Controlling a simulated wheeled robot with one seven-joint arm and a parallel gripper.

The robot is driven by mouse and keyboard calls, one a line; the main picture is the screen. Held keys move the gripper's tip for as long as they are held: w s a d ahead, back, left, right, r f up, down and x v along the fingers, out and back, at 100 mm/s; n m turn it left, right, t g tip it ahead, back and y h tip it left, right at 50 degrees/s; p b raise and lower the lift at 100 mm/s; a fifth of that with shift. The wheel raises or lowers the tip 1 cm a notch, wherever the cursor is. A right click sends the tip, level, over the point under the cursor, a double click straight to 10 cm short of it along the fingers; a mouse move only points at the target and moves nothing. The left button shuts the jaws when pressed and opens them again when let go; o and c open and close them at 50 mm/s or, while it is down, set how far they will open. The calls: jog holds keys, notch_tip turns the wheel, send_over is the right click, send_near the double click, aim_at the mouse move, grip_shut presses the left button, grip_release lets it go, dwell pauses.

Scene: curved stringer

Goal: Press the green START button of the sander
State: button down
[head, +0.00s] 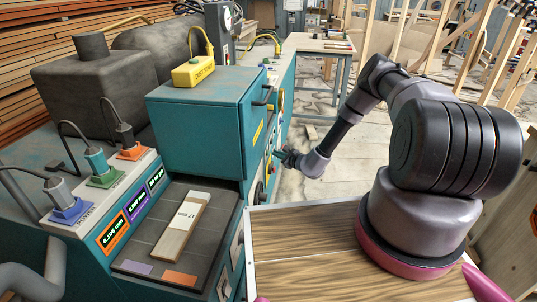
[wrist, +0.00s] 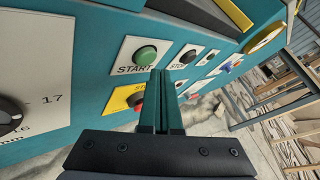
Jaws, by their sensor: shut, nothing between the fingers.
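The green START button (wrist: 145,55) is a round button on a white plate lettered START, on the teal front of the sander (head: 200,115). My gripper (wrist: 161,72) is shut and empty. Its fingertips appear just below and to the right of the green button in the wrist view. I cannot tell whether they touch the panel. In the head view my gripper (head: 284,156) is close beside the sander's front face, and I cannot make out the START button there.
A white STOP plate (wrist: 187,56) with a dark button is right of START. A yellow plate (wrist: 122,98) with a red button is below, partly behind my fingers. A dark dial (wrist: 10,112) is at left. A board (head: 183,225) lies on the sander's bed.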

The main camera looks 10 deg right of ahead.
jog(key=shift+a, duration=0.15)
dwell(0.5)
jog(key=shift+w+a, duration=0.1)
jog(key=shift+a, duration=0.15)
